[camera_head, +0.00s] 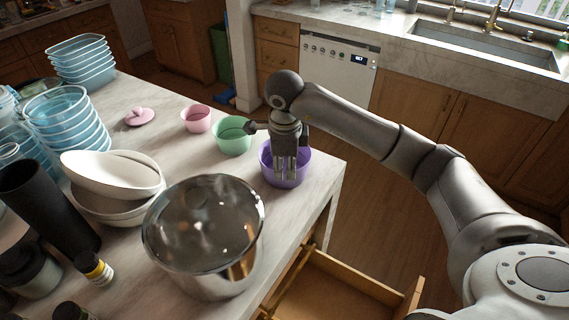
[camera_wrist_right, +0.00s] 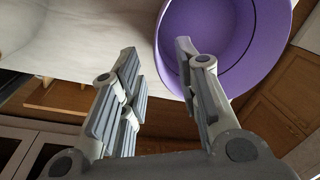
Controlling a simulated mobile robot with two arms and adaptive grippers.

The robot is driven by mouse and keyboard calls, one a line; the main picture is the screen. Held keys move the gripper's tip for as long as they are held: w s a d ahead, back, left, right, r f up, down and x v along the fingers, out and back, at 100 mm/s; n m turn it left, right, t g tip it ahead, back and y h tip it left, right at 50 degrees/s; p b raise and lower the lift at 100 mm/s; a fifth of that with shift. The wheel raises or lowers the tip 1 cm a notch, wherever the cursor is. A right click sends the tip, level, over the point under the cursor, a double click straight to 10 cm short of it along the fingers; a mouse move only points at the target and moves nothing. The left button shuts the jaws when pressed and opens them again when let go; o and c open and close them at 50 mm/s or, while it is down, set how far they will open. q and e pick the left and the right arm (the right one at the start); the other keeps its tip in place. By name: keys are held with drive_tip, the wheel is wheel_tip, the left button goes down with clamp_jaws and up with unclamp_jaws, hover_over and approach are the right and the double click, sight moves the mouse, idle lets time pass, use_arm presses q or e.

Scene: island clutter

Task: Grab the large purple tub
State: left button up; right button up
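The large purple tub (camera_head: 297,176) stands on the island top near its right end. In the right wrist view the purple tub (camera_wrist_right: 262,45) fills the upper right, with its open inside showing. My right gripper (camera_head: 287,176) points down at the tub. In the right wrist view my right gripper (camera_wrist_right: 157,52) is open, its fingers well apart. One finger overlaps the tub's opening and the other is outside the rim, with nothing between them that I can see held. My left gripper is not in view.
A green tub (camera_head: 233,141) and a pink tub (camera_head: 196,119) stand behind and left of the purple one. A large metal pot (camera_head: 205,260) stands in front, left. White bowls (camera_head: 112,183) are further left. An open drawer (camera_head: 345,290) juts out below the island edge.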

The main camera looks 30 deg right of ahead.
sight(284, 176)
drive_tip(key=shift+w+d+f+p, duration=0.1)
drive_tip(key=shift+f+p, duration=0.15)
drive_tip(key=shift+f, duration=0.45)
drive_tip(key=shift+w+a+f+p, duration=0.1)
drive_tip(key=shift+w+f+p, duration=0.1)
drive_tip(key=shift+f, duration=0.5)
drive_tip(key=shift+w+d+f+p, duration=0.1)
drive_tip(key=shift+f+p, duration=0.15)
drive_tip(key=shift+f, duration=0.45)
drive_tip(key=shift+c, duration=0.4)
drive_tip(key=shift+s, duration=0.1)
clamp_jaws()
